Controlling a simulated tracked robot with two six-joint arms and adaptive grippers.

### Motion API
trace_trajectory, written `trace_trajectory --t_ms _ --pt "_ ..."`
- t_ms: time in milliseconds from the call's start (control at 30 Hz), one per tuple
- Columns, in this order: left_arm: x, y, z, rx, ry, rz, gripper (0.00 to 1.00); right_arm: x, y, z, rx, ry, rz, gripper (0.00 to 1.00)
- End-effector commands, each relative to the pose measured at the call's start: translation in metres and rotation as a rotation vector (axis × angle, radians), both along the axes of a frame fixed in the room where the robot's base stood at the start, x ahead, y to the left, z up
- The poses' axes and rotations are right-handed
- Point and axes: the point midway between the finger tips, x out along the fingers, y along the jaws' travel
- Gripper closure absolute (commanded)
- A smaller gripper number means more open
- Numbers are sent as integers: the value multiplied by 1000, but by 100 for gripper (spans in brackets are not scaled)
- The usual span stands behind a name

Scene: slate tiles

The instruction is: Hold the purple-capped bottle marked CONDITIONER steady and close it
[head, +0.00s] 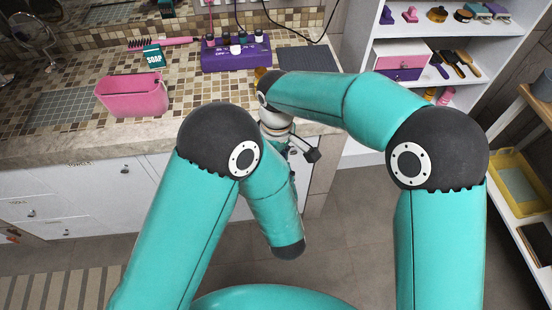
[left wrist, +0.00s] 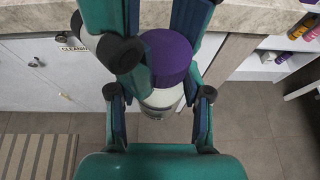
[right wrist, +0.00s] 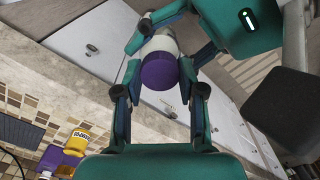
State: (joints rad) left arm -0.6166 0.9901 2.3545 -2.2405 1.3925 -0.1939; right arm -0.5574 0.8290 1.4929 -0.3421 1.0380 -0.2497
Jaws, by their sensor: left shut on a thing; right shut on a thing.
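The bottle's white body (left wrist: 160,98) stands between the fingers of my left gripper (left wrist: 160,108), which is shut on it. The purple cap (left wrist: 167,57) sits in line on top of the body. In the right wrist view the cap (right wrist: 160,72) is between the fingers of my right gripper (right wrist: 160,92), which is shut on it. Part of the white body (right wrist: 163,43) shows beyond the cap. I cannot tell whether the cap is fully seated, and the label is not readable. In the head view my arms hide the bottle.
The tiled counter (head: 62,142) lies behind the arms, and the bottle is held in front of its edge. On it are a pink bin (head: 133,96), a green SOAP box (head: 153,56), a purple holder (head: 236,56) and a dark mat (head: 308,59). White shelves stand at right.

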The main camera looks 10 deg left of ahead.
Motion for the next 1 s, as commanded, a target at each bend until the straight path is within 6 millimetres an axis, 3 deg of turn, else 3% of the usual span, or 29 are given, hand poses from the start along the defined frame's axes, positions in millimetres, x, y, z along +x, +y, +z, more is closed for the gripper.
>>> trace_trajectory --t_ms 67,100,267,667,767,1000 --pt "0 0 0 0 -1 0 100 0 0 0 0 -1 0 100" --pt "0 0 0 0 -1 0 100 0 0 0 0 -1 0 56" --pt "0 0 0 0 -1 0 100 0 0 0 0 -1 1 32" --pt "0 0 1 0 -1 0 100 1 0 6 1 -2 1 32" --pt "0 0 1 0 -1 0 100 1 1 16 1 -3 1 32" --pt "0 0 0 0 -1 0 100 1 1 62 4 -6 0 32"
